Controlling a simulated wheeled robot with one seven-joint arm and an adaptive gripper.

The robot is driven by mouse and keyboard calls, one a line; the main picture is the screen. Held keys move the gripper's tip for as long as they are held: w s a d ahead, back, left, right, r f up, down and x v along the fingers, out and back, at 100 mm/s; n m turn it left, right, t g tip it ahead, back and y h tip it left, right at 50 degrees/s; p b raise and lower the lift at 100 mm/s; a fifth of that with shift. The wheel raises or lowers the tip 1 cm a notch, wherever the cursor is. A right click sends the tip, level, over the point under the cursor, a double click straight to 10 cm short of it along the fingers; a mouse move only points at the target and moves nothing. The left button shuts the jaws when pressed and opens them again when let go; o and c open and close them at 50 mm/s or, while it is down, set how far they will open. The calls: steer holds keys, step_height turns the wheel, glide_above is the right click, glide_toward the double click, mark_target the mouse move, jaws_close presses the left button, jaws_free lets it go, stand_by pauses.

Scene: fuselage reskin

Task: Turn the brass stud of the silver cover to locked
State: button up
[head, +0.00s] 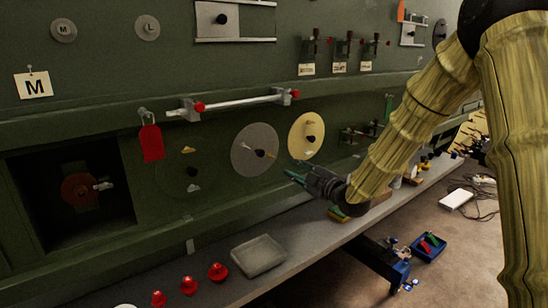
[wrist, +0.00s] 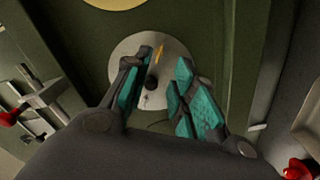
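The silver cover (head: 243,158) is a round grey disc on the green panel. It has a dark knob (head: 259,152) near its middle and a small brass stud (head: 271,156) beside it. In the wrist view, the silver cover (wrist: 128,50) lies beyond the fingers, and the brass stud (wrist: 160,52) shows as a thin slanted bar in the gap between them. My gripper (head: 286,173) is right of and below the cover in the head view, apart from it. In the wrist view my gripper (wrist: 165,58) is open and empty. Any lock marking is too small to read.
A gold cover (head: 306,125) is right of the silver one. A handrail (head: 240,102) with red ends runs above. An open dark bay (head: 40,220) is at left.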

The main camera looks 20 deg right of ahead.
mark_target(270, 153)
steer(key=p+x, duration=0.4)
steer(key=x, duration=0.6)
steer(key=shift+a, duration=0.45)
steer(key=shift+s+r, duration=0.1)
jaws_close()
